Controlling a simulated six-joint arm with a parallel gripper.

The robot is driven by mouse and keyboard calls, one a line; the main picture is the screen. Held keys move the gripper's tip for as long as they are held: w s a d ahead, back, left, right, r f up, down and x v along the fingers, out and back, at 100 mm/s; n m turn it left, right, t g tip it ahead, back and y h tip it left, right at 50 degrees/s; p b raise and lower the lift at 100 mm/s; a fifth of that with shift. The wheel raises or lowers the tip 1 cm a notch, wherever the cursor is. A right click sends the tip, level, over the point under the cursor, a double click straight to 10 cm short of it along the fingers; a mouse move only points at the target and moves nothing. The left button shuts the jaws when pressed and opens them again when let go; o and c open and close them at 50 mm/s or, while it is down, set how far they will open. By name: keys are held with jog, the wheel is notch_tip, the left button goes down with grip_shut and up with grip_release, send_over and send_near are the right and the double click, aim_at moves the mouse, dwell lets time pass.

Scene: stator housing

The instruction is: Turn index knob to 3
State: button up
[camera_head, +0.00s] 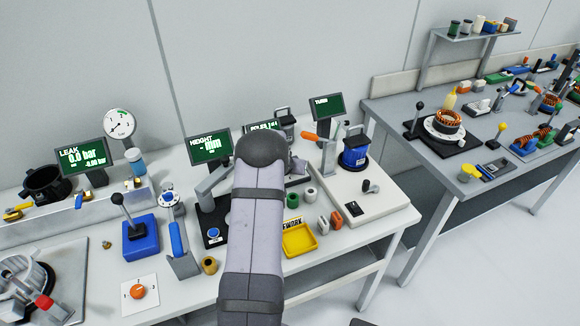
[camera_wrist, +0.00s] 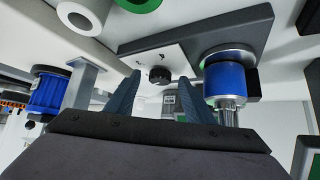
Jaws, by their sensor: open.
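In the wrist view my gripper (camera_wrist: 159,86) is open, with its two dark blue-grey fingers apart and nothing between them. A small black knob (camera_wrist: 160,74) on a pale panel with small marks appears just beyond and between the fingertips; I cannot tell the gap. In the head view my gripper is hidden behind my arm. An orange knob (camera_head: 138,291) sits on a white plate (camera_head: 133,306) with small marks around it, at the front left of the bench, well away from my arm's end. No label shows which knob is the index knob, and its setting is unreadable.
In the wrist view a blue cylinder with a silver cap (camera_wrist: 226,75) stands close right of the fingers, and another blue part (camera_wrist: 46,92) is at left. In the head view a yellow tray (camera_head: 300,241) and a blue lever box (camera_head: 141,240) flank my arm.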

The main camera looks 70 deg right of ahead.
jog(key=shift+c, duration=0.2)
jog(key=c, duration=1)
jog(key=shift+w+r+p, duration=0.1)
jog(key=shift+r+p, duration=0.15)
jog(key=shift+p, duration=0.8)
jog(key=p, duration=0.2)
jog(key=shift+d+r+m+g+p, duration=0.1)
jog(key=shift+r+m+g+p, duration=0.05)
jog(key=shift+m+g+p, duration=0.2)
jog(key=p, duration=0.3)
jog(key=m+g+p, duration=0.1)
jog(key=p, duration=0.1)
jog(key=shift+w+m+p, duration=0.25)
jog(key=shift+p, duration=0.7)
jog(key=shift+f+m+g+p, duration=0.2)
jog(key=shift+m+g+p, duration=0.2)
jog(key=shift+p, duration=0.2)
jog(key=shift+f, duration=0.1)
